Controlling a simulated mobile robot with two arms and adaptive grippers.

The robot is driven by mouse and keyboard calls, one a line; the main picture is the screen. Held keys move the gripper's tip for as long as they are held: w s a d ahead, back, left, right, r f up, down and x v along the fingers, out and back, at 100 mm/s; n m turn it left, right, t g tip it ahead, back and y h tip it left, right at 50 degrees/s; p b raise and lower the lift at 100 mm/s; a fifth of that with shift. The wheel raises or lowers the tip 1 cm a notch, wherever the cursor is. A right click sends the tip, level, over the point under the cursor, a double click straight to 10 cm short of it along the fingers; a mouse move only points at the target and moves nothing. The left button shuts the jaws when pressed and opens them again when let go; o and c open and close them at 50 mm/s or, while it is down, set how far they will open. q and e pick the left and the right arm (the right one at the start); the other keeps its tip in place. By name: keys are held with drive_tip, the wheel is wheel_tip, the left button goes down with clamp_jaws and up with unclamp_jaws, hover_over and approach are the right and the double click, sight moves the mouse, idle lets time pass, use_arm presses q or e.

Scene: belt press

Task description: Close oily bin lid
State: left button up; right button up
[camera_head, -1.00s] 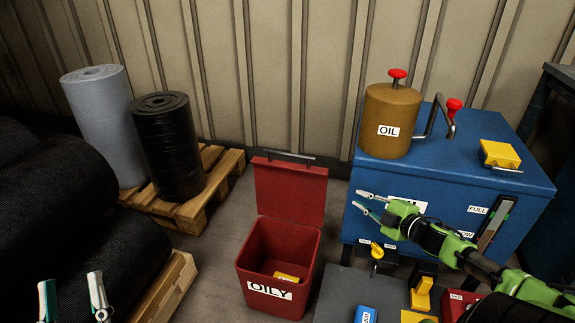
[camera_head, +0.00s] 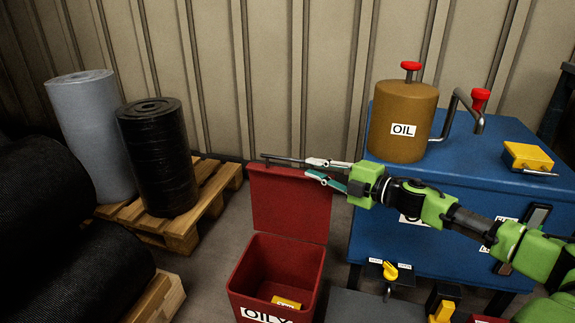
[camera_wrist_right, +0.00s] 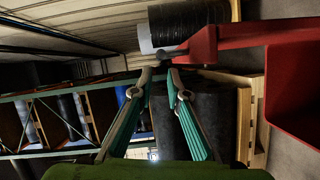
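The red oily bin (camera_head: 275,262) stands on the floor with a white label on its front and a yellow thing inside. Its red lid (camera_head: 290,202) stands raised, about upright, at the bin's back edge. A dark handle bar (camera_head: 282,158) runs along the lid's top edge. My right gripper (camera_head: 309,166) is at the right end of this handle, its fingertips apart. In the right wrist view, the lid (camera_wrist_right: 235,35) is just right of the fingertips (camera_wrist_right: 160,70), and the handle's dark end is close to them; contact cannot be told. My left gripper is out of view.
A blue cabinet (camera_head: 465,165) with a brown oil can (camera_head: 402,122) stands right of the bin, beneath my right arm. Grey and black rolls stand on a wooden pallet (camera_head: 180,235) to the left. Bare floor lies between pallet and bin.

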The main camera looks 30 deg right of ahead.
sight(293, 161)
drive_tip(key=shift+b+x, duration=0.55)
drive_tip(key=shift+x, duration=4.35)
drive_tip(key=shift+d, duration=0.15)
drive_tip(key=shift+c, duration=0.5)
clamp_jaws()
